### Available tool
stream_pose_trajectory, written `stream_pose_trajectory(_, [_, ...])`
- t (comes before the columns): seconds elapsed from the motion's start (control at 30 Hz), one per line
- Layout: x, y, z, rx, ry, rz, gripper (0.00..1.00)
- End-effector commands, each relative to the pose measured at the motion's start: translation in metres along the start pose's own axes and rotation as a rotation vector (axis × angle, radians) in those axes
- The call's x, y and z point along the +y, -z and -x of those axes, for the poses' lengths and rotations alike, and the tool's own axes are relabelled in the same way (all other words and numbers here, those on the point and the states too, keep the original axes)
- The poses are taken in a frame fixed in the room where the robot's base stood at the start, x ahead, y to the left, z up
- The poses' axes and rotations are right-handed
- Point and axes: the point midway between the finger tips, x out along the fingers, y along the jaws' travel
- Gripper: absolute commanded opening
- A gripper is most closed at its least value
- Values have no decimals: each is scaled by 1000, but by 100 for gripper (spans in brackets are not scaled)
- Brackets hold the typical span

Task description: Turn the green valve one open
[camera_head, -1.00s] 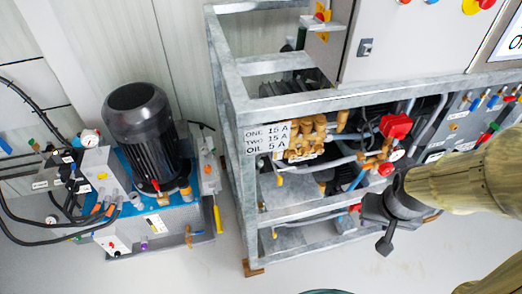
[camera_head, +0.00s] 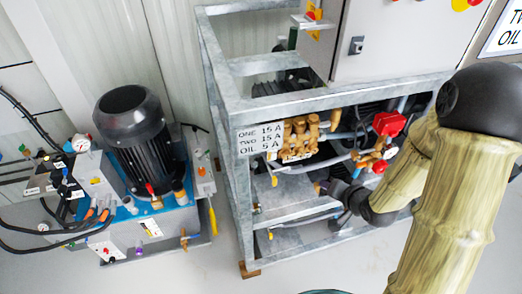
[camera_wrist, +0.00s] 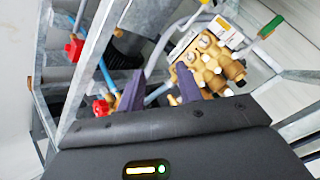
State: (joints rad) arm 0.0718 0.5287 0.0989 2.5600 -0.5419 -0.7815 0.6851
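My gripper (camera_head: 338,190) is inside the metal pump frame, low and in front of the brass pump block (camera_head: 300,135). In the wrist view my gripper (camera_wrist: 160,86) has its two dark purple fingers apart with nothing between them. A green handle (camera_wrist: 271,26) shows at the upper right of the wrist view, beyond the fingers and apart from them. I cannot tell whether it is valve one. A dark green part (camera_head: 293,38) stands behind the upper frame in the head view. My arm covers the right-hand valve panel in the head view.
The galvanized frame bars (camera_head: 225,150) surround the gripper. Red-capped fittings (camera_head: 388,124) sit right of the brass block; they also show in the wrist view (camera_wrist: 73,48). A grey cabinet (camera_head: 400,40) is above. A motor unit (camera_head: 135,130) stands left, with open floor in front.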

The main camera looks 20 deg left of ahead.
Motion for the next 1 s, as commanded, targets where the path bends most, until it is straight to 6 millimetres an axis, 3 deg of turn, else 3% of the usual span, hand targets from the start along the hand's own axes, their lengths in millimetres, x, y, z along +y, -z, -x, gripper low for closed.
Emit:
stream_pose_trajectory(0.2, [-42,-22,-22,18,341,-247,35])
stream_pose_trajectory(0.43, [-79,-35,-13,-14,690,-567,35])
stream_pose_trajectory(0.6, [-88,-35,-4,-31,804,-683,35])
stream_pose_trajectory(1.0, [-88,-34,-4,-30,811,-686,35])
